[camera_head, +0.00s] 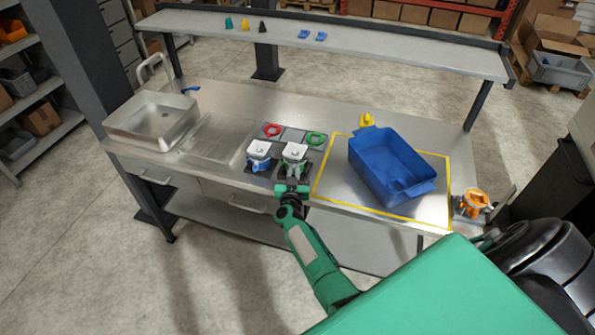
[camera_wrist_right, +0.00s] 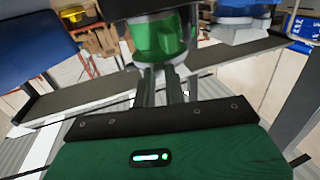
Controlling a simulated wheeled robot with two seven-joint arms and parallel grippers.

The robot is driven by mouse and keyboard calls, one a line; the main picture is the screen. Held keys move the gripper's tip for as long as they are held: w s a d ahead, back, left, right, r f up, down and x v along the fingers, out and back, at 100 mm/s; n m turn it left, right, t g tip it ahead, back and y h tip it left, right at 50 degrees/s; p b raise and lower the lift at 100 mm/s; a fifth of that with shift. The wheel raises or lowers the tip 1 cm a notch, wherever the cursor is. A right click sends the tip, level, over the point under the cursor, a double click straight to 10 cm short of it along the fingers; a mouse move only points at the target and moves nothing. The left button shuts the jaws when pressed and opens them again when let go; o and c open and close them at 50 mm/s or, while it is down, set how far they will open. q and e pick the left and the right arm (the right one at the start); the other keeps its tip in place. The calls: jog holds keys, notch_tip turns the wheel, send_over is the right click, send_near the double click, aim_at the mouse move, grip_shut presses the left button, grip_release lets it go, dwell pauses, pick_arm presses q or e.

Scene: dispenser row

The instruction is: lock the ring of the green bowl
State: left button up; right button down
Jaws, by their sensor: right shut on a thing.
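The dispenser with the green bowl (camera_head: 294,162) stands at the front edge of the table, with a white top. In the right wrist view the green bowl (camera_wrist_right: 160,40) fills the top middle. My right gripper (camera_head: 292,186) is right at the front of this dispenser. In the right wrist view its two fingers (camera_wrist_right: 163,78) reach up to the underside of the green part and are shut on what looks like the ring's grip. The exact contact is mostly hidden, and I cannot tell how far the ring is turned. My left gripper is not in view.
A blue-bowl dispenser (camera_head: 259,156) stands close on the left. Behind are a loose red ring (camera_head: 272,129) and green ring (camera_head: 316,139). A big blue bin (camera_head: 390,165) stands right, inside yellow tape, and an orange dispenser (camera_head: 474,204) farther right. A metal sink (camera_head: 152,118) is left.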

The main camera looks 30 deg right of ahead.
jog(key=shift+w+a+m+g+h, duration=0.3)
jog(key=shift+m+g+h, duration=0.2)
jog(key=shift+h, duration=0.1)
jog(key=c, duration=1.4)
grip_release()
jog(key=shift+c, duration=0.2)
